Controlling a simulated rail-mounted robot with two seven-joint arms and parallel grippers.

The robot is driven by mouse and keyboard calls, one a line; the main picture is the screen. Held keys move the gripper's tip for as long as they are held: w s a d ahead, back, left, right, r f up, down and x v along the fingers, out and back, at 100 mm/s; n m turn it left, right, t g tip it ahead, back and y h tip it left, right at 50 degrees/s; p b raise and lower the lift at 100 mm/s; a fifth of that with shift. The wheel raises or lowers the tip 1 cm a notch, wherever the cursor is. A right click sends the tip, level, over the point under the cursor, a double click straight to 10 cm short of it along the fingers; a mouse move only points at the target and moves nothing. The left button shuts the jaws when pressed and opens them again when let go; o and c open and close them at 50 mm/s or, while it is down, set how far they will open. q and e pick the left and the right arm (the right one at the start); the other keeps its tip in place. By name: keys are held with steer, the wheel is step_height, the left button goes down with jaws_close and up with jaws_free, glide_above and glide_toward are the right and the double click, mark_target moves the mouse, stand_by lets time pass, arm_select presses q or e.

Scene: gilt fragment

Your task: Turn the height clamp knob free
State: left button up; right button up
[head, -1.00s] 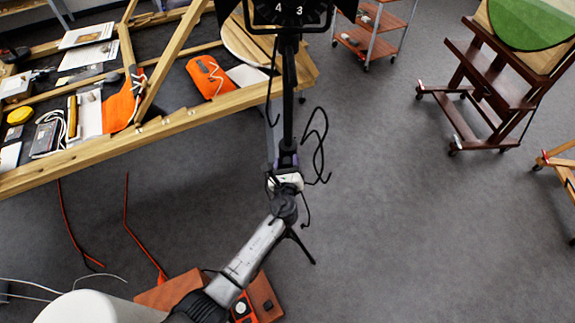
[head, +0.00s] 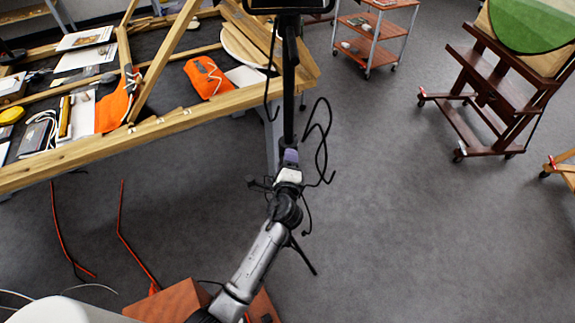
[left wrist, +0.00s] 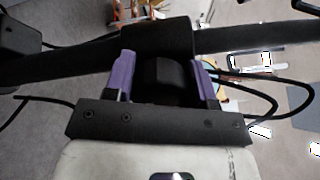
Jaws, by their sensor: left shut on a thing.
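A black upright stand post (head: 288,95) rises in the middle of the head view, with a dark device (head: 285,5) cut off at its top. My left gripper (head: 289,158) is at the lower part of this post. In the left wrist view, its purple fingers (left wrist: 163,80) stand on both sides of a black round knob (left wrist: 170,82) and are shut on it. The knob is on the black clamp body (left wrist: 155,38), where the dark post crosses the picture. In the head view the knob is hidden by the gripper. My right gripper is not in view.
A wooden-framed table (head: 150,130) with tools and orange cloths stands at the left, close to the post. Black cables (head: 322,140) loop beside the gripper. A red trolley (head: 372,40) and a dark wooden easel (head: 490,90) stand behind.

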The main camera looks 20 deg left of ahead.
arm_select(q)
steer(key=shift+n+b, duration=0.45)
steer(key=shift+n, duration=0.65)
steer(key=o, duration=0.9)
steer(key=shift+p+v, duration=0.65)
steer(key=shift+v, duration=6.3)
